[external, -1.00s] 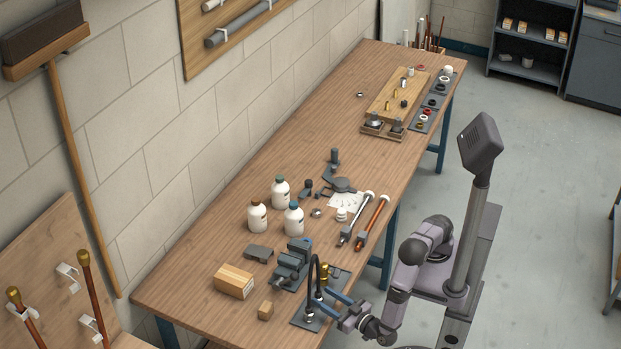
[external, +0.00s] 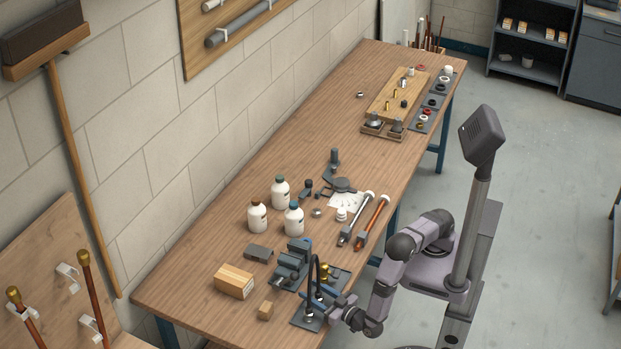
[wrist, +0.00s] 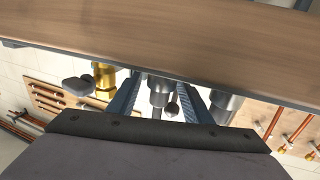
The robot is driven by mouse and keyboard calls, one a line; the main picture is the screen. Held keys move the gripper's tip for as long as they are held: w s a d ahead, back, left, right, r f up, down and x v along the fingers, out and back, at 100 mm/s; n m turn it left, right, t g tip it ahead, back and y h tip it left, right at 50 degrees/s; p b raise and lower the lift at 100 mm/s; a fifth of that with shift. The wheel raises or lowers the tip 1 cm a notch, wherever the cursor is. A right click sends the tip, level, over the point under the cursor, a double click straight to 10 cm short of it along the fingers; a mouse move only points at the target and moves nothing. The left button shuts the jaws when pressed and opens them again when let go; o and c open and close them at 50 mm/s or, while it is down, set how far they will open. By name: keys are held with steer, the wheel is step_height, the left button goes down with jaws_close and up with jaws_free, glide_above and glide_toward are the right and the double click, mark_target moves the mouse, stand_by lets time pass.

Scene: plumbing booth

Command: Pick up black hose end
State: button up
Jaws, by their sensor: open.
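The black hose (external: 313,264) stands as a tall narrow arch at the near front of the bench, its foot on a small dark mat (external: 301,316). My gripper (external: 322,301) is low over this mat, beside the hose, with its blue fingers apart. In the wrist view, the open fingers (wrist: 158,98) stand on either side of a grey cylindrical fitting (wrist: 158,88), which looks like a hose end. A gap shows beside it, and no grip is visible. Exact contact with the hose cannot be told.
A brass fitting (wrist: 104,77) and a silver cylinder (wrist: 228,98) are close outside the fingers. A vise (external: 292,262) stands behind the mat. A small wooden block (external: 265,310) and a larger one (external: 234,281) lie left. White bottles (external: 258,217) stand farther back.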

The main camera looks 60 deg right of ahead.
steer(key=shift+x, duration=0.85)
steer(key=c, duration=1.1)
steer(key=shift+o, duration=0.2)
steer(key=shift+r, duration=0.1)
steer(key=shift+r, duration=0.7)
steer(key=shift+r+b, duration=0.5)
steer(key=shift+r, duration=0.45)
steer(key=b+v, duration=0.5)
steer(key=v, duration=1.3)
